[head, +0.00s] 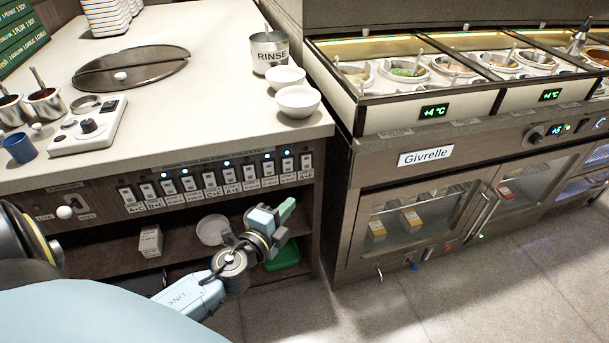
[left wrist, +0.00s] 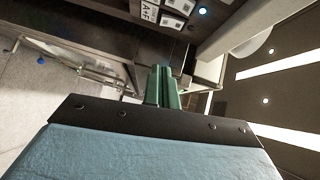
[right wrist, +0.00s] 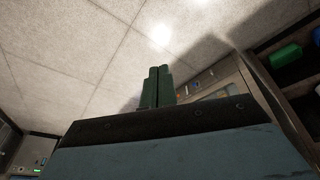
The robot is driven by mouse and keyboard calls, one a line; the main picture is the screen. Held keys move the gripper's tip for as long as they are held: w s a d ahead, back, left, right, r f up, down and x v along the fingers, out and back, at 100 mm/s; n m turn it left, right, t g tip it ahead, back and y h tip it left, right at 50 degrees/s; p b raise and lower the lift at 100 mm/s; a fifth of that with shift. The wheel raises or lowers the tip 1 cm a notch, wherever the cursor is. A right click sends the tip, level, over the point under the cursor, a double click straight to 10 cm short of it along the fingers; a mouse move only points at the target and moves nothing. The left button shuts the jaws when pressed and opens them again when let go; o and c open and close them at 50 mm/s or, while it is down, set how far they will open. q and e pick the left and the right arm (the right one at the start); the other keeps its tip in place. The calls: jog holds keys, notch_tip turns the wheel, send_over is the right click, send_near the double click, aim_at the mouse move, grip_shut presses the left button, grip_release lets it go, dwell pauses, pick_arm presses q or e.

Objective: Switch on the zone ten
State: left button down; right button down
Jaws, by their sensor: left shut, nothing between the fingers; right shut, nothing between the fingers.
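A row of white rocker switches (head: 210,180) runs along the front of the counter, each above a small letter label. Several have a lit blue lamp above them. I cannot make out which one is zone ten. My left gripper (head: 286,209), with green fingers, is shut and empty, below and in front of the right end of the row and apart from it. In the left wrist view its fingers (left wrist: 162,86) are together, with labels (left wrist: 165,14) and a lit lamp at the top. My right gripper (right wrist: 157,86) is shut and empty over the floor.
The counter (head: 215,105) carries white bowls (head: 298,101), a RINSE pot (head: 269,52) and a control box (head: 90,127). Below the switches, an open shelf holds a plate (head: 212,229) and a green box (head: 285,255). A refrigerated unit (head: 470,150) stands right; floor in front is clear.

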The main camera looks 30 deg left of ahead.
aim_at(311, 167)
pick_arm(q)
jog(key=shift+w, duration=0.1)
